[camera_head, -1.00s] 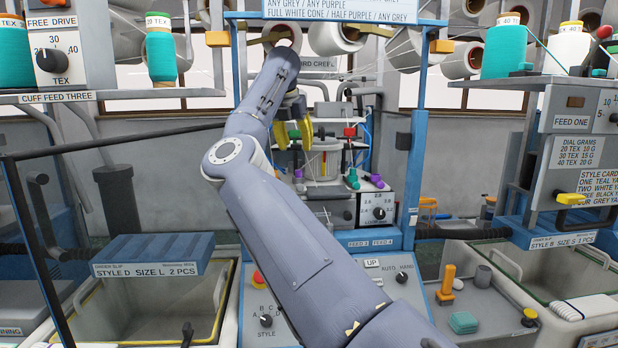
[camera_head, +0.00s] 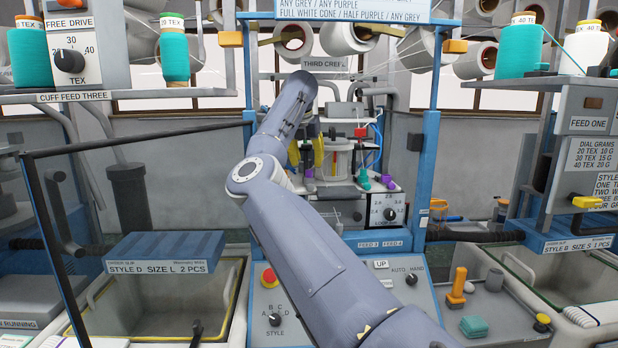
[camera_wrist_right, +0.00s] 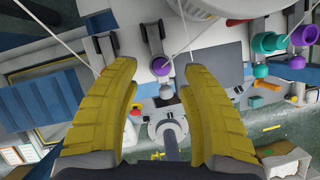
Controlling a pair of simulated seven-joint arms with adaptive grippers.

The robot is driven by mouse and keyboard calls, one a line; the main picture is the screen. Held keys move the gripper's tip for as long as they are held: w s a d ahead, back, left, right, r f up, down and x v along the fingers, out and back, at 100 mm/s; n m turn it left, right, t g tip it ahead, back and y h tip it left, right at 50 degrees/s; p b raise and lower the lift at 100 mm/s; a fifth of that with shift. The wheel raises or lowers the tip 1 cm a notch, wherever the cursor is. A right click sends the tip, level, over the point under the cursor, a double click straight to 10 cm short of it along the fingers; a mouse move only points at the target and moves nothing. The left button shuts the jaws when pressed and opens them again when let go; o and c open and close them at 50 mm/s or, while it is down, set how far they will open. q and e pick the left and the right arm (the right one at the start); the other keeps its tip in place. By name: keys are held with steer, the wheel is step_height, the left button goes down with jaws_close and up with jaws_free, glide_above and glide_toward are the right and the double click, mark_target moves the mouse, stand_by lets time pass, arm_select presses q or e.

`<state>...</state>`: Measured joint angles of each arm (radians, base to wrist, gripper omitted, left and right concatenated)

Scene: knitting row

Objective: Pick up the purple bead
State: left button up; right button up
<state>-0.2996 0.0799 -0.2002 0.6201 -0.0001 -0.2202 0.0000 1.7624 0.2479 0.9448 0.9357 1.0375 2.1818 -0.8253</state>
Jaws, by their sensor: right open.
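A small purple bead-like piece (camera_wrist_right: 160,66) sits at the end of a dark bracket in the right wrist view, between and beyond my fingertips. A second purple piece (camera_wrist_right: 297,62) is at the right, beside teal and green parts. In the head view, purple pieces show below my right gripper (camera_head: 312,174) and beside the green knob (camera_head: 391,185). I cannot tell which one is the task's bead. My right gripper (camera_head: 306,152) has yellow fingers, open with nothing held. It also shows in the right wrist view (camera_wrist_right: 158,66). My left gripper is out of view.
Blue posts (camera_head: 428,170) flank the work area. The control panel (camera_head: 405,290) lies below, and a glass guard (camera_head: 140,190) stands at left. Grey bins are on both sides.

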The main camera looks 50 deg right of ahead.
mark_target(309, 170)
steer(key=shift+x, duration=2.15)
steer(key=shift+s, duration=0.1)
jaws_close()
